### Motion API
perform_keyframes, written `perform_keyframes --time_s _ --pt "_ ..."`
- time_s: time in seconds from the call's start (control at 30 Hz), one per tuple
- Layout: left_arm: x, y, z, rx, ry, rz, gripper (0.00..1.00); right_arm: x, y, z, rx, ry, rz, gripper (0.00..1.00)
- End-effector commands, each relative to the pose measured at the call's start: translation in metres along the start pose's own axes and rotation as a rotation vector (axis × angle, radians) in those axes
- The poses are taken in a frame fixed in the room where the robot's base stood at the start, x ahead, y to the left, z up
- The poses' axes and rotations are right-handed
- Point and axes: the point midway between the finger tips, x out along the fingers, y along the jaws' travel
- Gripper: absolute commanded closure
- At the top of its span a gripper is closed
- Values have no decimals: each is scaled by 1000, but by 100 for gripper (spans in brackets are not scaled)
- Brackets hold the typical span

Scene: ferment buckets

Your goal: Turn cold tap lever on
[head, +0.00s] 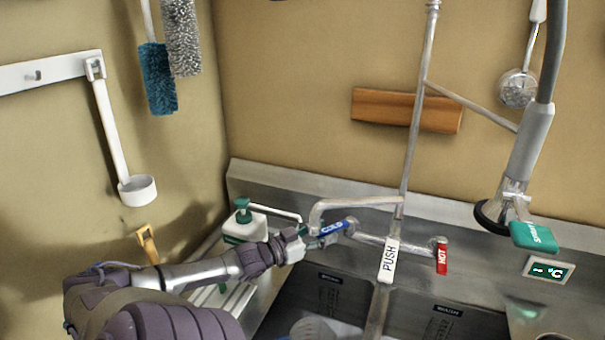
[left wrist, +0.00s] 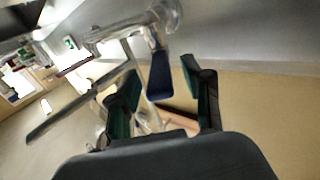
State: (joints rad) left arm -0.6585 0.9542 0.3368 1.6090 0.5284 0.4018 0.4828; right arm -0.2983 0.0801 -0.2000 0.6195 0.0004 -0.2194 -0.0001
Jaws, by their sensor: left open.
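The cold tap lever (head: 334,227) is blue with white lettering and sits at the left end of the tap body in the head view. My left gripper (head: 312,241) reaches in from the left, with its fingers close to the lever's free end. In the left wrist view the blue lever (left wrist: 160,76) lies between the two spread green-padded fingers of my left gripper (left wrist: 159,73). The gripper is open, and I see no clear contact on either side. My right gripper is not in view.
The red hot lever (head: 441,257) is at the tap's right end, with a white PUSH tag (head: 389,261) between. The curved spout (head: 352,202) passes just above the cold lever. A soap bottle (head: 244,225) stands behind my left arm. A spray head (head: 522,160) hangs at right.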

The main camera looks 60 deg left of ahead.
Motion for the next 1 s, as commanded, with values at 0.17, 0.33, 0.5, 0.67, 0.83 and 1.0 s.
perform_keyframes --time_s 0.17,0.33,0.5,0.67,0.83,1.0 --pt "-32 0 2 -1 -6 -1 50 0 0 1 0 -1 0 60" --pt "-66 0 2 -1 -5 -1 50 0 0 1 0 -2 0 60" --pt "-92 0 1 0 -4 0 50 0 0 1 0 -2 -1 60" --pt "-104 0 0 1 -1 1 50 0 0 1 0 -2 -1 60" --pt "-106 0 0 1 -1 2 50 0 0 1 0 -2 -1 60" --pt "-106 0 0 1 -1 2 57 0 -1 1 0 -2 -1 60"
